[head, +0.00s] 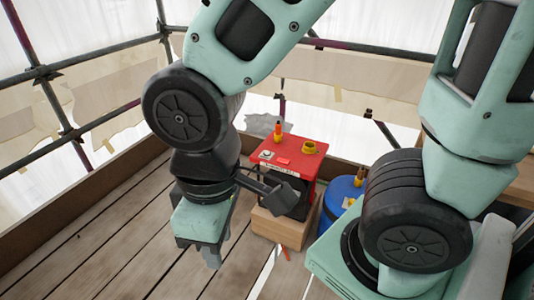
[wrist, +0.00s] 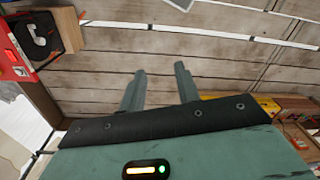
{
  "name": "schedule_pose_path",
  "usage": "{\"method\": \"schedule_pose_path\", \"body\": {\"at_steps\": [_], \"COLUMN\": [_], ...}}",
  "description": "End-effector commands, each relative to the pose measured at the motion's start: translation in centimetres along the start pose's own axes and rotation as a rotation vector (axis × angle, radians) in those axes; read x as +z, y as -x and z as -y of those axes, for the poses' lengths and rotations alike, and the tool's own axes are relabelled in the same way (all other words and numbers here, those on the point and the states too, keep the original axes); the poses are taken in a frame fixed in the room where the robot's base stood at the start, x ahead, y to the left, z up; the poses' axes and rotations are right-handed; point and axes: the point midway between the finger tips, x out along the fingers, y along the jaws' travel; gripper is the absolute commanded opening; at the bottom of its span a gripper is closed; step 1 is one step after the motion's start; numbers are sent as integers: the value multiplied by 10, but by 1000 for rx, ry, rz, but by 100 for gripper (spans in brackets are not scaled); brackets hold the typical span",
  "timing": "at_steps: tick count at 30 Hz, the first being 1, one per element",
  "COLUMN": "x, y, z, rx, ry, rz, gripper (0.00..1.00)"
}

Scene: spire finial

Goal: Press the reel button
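A red-topped unit (head: 292,146) stands on a wooden block (head: 282,228) in the head view. Its top carries a pale button-like piece (head: 266,155), a small red piece (head: 283,161), an orange-and-yellow upright piece (head: 278,131) and a yellow ring (head: 309,147). I cannot tell which is the reel button. My gripper (head: 211,254) points down over the planks, left of and lower than the red top, apart from it. In the wrist view my gripper (wrist: 160,80) has its fingers apart with nothing between them. The unit's front is partly hidden by my wrist parts.
A blue drum (head: 338,195) stands right of the unit, partly behind my arm. Scaffold poles (head: 44,73) and pale sheeting surround the platform. A wooden edge board (head: 70,217) runs along the left. The plank floor (head: 110,255) there is clear.

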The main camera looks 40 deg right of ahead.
Motion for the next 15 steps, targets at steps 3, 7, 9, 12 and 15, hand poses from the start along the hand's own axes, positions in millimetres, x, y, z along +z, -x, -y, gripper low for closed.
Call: {"method": "schedule_pose_path", "body": {"at_steps": [3,7,9,12,15], "x": [0,0,0,0,0], "y": [0,0,0,0,0], "z": [0,0,0,0,0], "rx": [0,0,0,0,0], "ry": [0,0,0,0,0], "rz": [0,0,0,0,0], "gripper": [0,0,0,0,0]}}
